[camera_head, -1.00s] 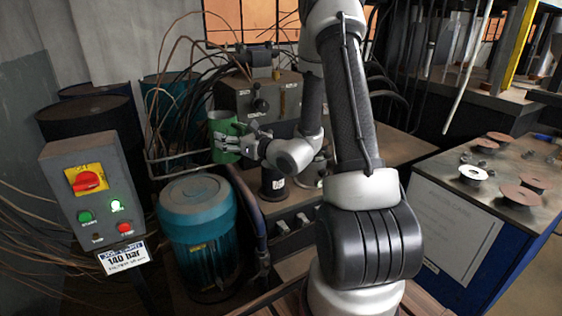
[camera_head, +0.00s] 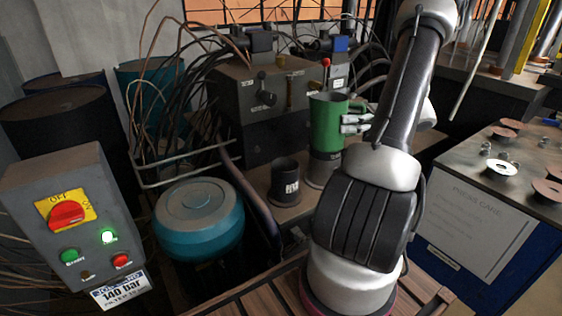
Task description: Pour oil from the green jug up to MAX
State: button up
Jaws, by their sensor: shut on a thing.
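The green jug (camera_head: 326,124) is upright, with my gripper (camera_head: 346,124) shut on its right side. The jug is over or just in front of a dark grey cylinder (camera_head: 322,168) on the bench; I cannot tell whether it touches it. A shorter dark cup-like cylinder with a white label (camera_head: 286,181) stands to the left of it. A grey machine block (camera_head: 262,92) with levers and a thin brass-coloured upright strip (camera_head: 289,92) stands behind the jug. No MAX mark can be read, and the oil inside the jug is hidden.
A teal motor-like drum (camera_head: 200,222) and a control box (camera_head: 72,222) with a lit green lamp stand at the left. Cables and copper pipes crowd the back left. A workbench (camera_head: 505,165) with several discs is at the right.

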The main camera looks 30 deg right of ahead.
aim_at(323, 112)
jog(key=shift+s+d, duration=0.2)
jog(key=shift+r, duration=0.1)
jog(key=shift+a+r+g+h, duration=0.15)
jog(key=shift+r+g+h, duration=0.15)
jog(key=shift+g+h, duration=0.1)
jog(key=r+h, duration=0.1)
jog(key=a+g+h, duration=0.1)
jog(key=shift+w+a+r+h, duration=0.2)
jog(key=shift+w+r+h, duration=0.1)
jog(key=shift+w+r, duration=0.1)
jog(key=shift+w+a+r+g+h, duration=0.1)
jog(key=shift+w+a+g+h, duration=0.25)
jog(key=shift+a+g+h, duration=0.25)
jog(key=shift+w+a+g+h, duration=0.35)
jog(key=shift+a+h, duration=0.3)
jog(key=shift+h, duration=0.25)
jog(key=shift+w+a+r+g+h+p, duration=0.15)
jog(key=shift+a+g+h+p, duration=0.25)
jog(key=shift+h, duration=0.5)
jog(key=shift+w, duration=0.1)
jog(key=shift+a+g+h+p, duration=0.2)
jog(key=shift+g+h+p, duration=0.25)
jog(key=shift+h+p, duration=0.3)
jog(key=shift+w+a+f+g+h+p, duration=0.2)
jog(key=shift+a+f+g+h+p, duration=0.1)
jog(key=shift+f+h+p, duration=0.3)
